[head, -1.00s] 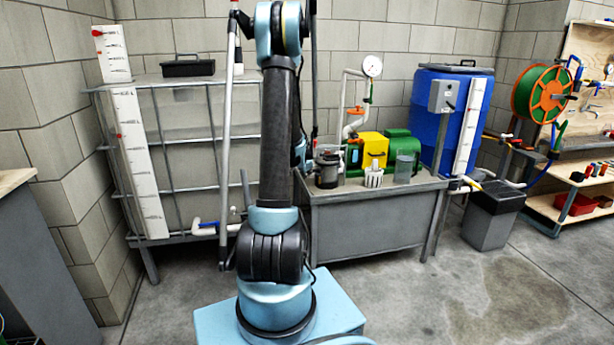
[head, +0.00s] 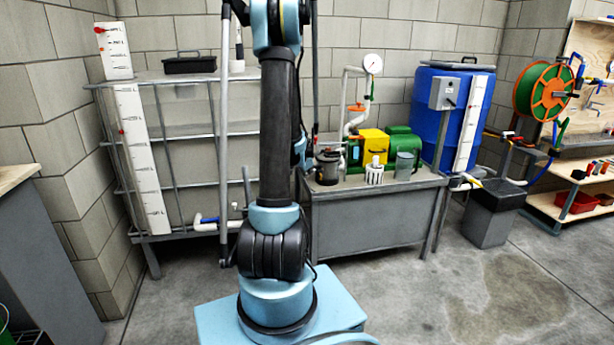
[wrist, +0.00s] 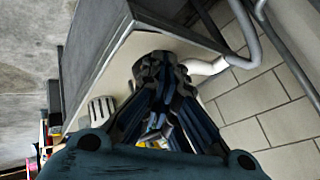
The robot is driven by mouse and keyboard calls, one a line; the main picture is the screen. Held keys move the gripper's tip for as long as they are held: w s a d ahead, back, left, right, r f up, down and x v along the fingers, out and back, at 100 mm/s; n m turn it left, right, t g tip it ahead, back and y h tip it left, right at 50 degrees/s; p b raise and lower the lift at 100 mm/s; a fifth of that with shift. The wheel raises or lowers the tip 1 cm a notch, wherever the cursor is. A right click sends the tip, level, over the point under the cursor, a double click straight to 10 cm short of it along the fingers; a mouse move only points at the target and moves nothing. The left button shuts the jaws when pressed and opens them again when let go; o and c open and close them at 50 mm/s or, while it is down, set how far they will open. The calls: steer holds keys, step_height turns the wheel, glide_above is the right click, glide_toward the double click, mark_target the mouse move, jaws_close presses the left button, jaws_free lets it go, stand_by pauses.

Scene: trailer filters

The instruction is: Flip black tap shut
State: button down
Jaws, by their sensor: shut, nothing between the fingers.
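I cannot make out the black tap in either view; my arm covers part of the bench and tank side in the head view. In the wrist view, my gripper (wrist: 160,72) is shut, its dark fingers drawn together and holding nothing. Its fingertips overlap a dark rounded shape beside a white pipe (wrist: 207,68), and I cannot tell whether they touch it. A dark strainer pot (head: 327,167) stands at the bench's left end, right beside my arm.
The grey bench (head: 375,218) carries a yellow and green pump (head: 375,146), a white slotted part (head: 375,172) and a clear beaker (head: 404,165). A blue barrel (head: 425,125) stands behind. A framed tank (head: 185,150) is at left. The floor at front right is clear.

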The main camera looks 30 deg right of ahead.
steer(key=v, duration=0.6)
steer(key=shift+w+a+r, duration=0.2)
steer(key=shift+a+r, duration=0.1)
steer(key=shift+a, duration=0.2)
